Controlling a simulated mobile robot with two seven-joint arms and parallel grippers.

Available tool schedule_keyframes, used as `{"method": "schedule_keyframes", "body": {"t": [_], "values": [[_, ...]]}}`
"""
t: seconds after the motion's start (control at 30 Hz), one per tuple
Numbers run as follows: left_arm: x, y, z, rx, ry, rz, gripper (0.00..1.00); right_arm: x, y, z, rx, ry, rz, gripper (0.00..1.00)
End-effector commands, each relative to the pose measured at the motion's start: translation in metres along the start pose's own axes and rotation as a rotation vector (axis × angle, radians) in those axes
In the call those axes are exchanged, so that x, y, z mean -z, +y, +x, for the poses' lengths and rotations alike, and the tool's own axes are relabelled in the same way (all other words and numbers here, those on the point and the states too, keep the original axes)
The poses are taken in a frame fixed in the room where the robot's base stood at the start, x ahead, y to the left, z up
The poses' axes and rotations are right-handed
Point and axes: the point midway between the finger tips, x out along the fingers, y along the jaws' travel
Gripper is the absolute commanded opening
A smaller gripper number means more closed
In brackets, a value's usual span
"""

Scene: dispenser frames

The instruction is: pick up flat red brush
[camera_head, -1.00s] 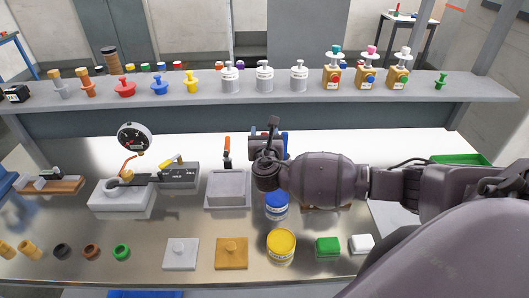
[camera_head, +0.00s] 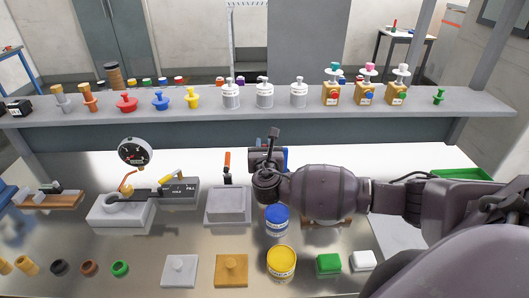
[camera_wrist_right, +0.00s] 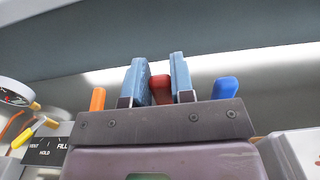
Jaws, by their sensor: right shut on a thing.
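My right gripper (camera_head: 267,160) is over the back of the bench, behind the blue-lidded jar. In the right wrist view, its two blue finger pads (camera_wrist_right: 160,82) are shut on a red handle (camera_wrist_right: 160,88), which I take to be the red brush. Only the upper part of the handle shows; the gripper body hides the rest, so I cannot see the bristles. In the head view the gripper hides the red brush. My left gripper is not in view.
An orange handle (camera_wrist_right: 97,100) stands left of my fingers and a blue handle (camera_wrist_right: 225,88) right of them. A grey tray (camera_head: 228,218), a blue-lidded jar (camera_head: 277,218) and a yellow-lidded jar (camera_head: 281,262) stand in front. The shelf (camera_head: 200,112) runs behind.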

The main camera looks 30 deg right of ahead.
Motion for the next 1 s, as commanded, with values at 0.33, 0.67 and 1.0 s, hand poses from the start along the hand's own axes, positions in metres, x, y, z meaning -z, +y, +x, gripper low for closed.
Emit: {"method": "schedule_keyframes", "body": {"t": [0.33, 0.67, 1.0], "values": [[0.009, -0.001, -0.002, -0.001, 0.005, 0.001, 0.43, -0.085, 0.0, 0.0, -0.002, -0.006, 0.004, 0.0], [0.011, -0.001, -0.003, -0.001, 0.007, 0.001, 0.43, -0.157, 0.0, 0.0, -0.001, -0.004, 0.001, 0.0], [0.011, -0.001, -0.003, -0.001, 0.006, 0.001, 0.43, -0.186, 0.0, 0.0, -0.001, -0.002, -0.001, 0.0]]}}
